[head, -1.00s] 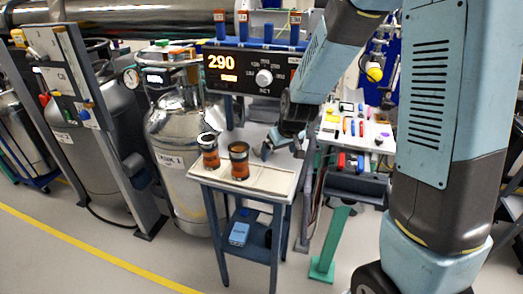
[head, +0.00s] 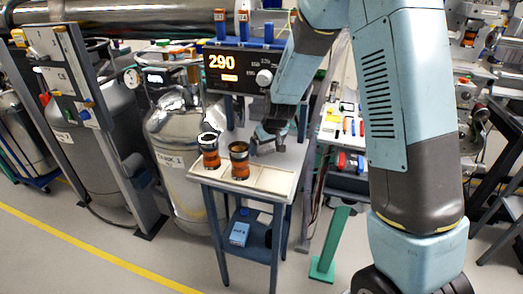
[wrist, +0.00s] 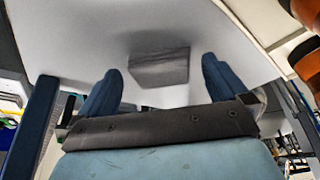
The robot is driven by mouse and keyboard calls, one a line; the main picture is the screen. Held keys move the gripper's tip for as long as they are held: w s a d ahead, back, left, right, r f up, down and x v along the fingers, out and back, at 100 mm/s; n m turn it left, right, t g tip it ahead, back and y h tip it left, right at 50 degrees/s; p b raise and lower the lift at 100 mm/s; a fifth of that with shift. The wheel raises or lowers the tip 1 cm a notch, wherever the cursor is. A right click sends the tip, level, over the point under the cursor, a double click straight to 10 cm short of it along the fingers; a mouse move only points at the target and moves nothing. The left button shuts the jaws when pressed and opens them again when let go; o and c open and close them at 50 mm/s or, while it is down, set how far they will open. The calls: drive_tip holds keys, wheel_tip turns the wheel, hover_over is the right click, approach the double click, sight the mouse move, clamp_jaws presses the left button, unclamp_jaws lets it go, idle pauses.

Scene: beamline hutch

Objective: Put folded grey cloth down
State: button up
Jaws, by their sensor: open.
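The folded grey cloth (wrist: 160,68) is a small dark grey block in the wrist view. It lies on the pale tabletop, in the gap between and just beyond my fingertips. My gripper (wrist: 163,82) is open, with one blue finger on each side and clear space between each finger and the cloth. In the head view my gripper (head: 267,146) is low over the pale top at the back of the small cart. There the cloth is not clearly seen behind my fingers.
Two amber jars, one left (head: 210,152) and one right (head: 239,160), stand on the cream tray (head: 262,180) at the cart's front. A black instrument reading 290 (head: 236,68) stands behind. A bench with tools (head: 345,120) is to the right.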

drive_tip(key=shift+w+f, duration=0.1)
drive_tip(key=shift+f, duration=0.2)
drive_tip(key=shift+c, duration=0.5)
drive_tip(key=shift+a, duration=0.1)
drive_tip(key=c, duration=1)
